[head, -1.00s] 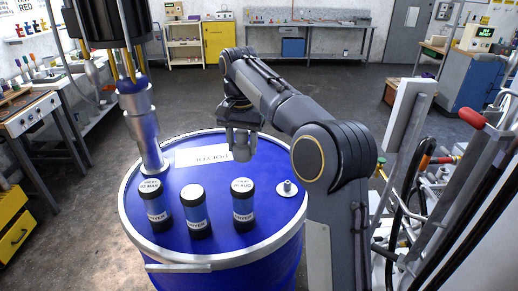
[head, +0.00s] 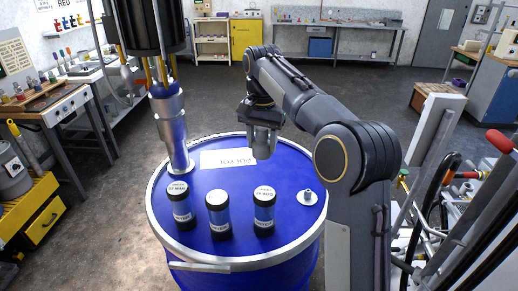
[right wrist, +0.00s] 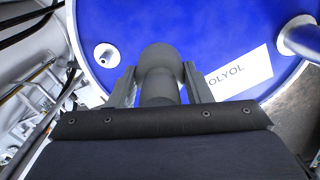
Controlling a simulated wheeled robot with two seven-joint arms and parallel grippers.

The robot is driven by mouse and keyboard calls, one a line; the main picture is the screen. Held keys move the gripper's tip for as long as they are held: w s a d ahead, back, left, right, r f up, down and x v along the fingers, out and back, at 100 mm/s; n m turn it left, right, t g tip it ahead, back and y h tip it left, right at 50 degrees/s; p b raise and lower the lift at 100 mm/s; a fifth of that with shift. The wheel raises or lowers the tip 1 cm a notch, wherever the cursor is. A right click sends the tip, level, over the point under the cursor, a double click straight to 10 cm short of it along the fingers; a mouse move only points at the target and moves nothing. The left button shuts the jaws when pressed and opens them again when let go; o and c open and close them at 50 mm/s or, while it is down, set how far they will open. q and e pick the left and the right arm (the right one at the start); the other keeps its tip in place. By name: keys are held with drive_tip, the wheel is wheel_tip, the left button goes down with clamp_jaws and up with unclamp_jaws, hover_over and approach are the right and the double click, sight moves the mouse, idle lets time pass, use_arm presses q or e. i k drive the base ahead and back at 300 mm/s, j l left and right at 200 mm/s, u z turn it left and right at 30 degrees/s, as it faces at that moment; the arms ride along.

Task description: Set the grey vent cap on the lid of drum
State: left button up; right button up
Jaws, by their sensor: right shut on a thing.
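The blue drum (head: 240,246) stands upright in the head view, with a silver rim and a blue lid (head: 285,167). My right gripper (head: 265,142) is over the far part of the lid, shut on the grey vent cap (right wrist: 158,72), a rounded dark grey piece between the fingers in the right wrist view. The gap between cap and lid is hard to judge. A small pale fitting (head: 308,197) sits on the lid's right side; it also shows in the right wrist view (right wrist: 107,56). My left gripper is in neither view.
Three dark jars (head: 218,215) with white tops stand on the lid's near side. A metal pump tube (head: 172,130) rises from its left. A white POLYOL label (head: 228,159) lies behind the jars. Carts and hoses crowd the right; open floor lies behind.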

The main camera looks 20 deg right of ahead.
sight(253, 177)
drive_tip(key=j+z, duration=0.1)
drive_tip(key=j, duration=0.55)
drive_tip(key=k+j+z, duration=0.15)
drive_tip(key=j, duration=0.5)
drive_tip(key=i+j+z, duration=0.2)
drive_tip(key=j+z, duration=0.25)
drive_tip(key=j, duration=0.65)
drive_tip(key=j+z, duration=0.45)
drive_tip(key=j, duration=0.65)
drive_tip(key=i+j+z, duration=0.5)
drive_tip(key=j, duration=0.15)
drive_tip(key=i+j+z, duration=0.2)
drive_tip(key=j, duration=0.15)
drive_tip(key=i+j+z, duration=0.15)
drive_tip(key=i, duration=0.35)
drive_tip(key=i+j+z, duration=0.1)
drive_tip(key=i+j, duration=0.2)
drive_tip(key=i, duration=0.15)
drive_tip(key=i+j+z, duration=0.15)
drive_tip(key=i, duration=0.3)
drive_tip(key=j, duration=0.1)
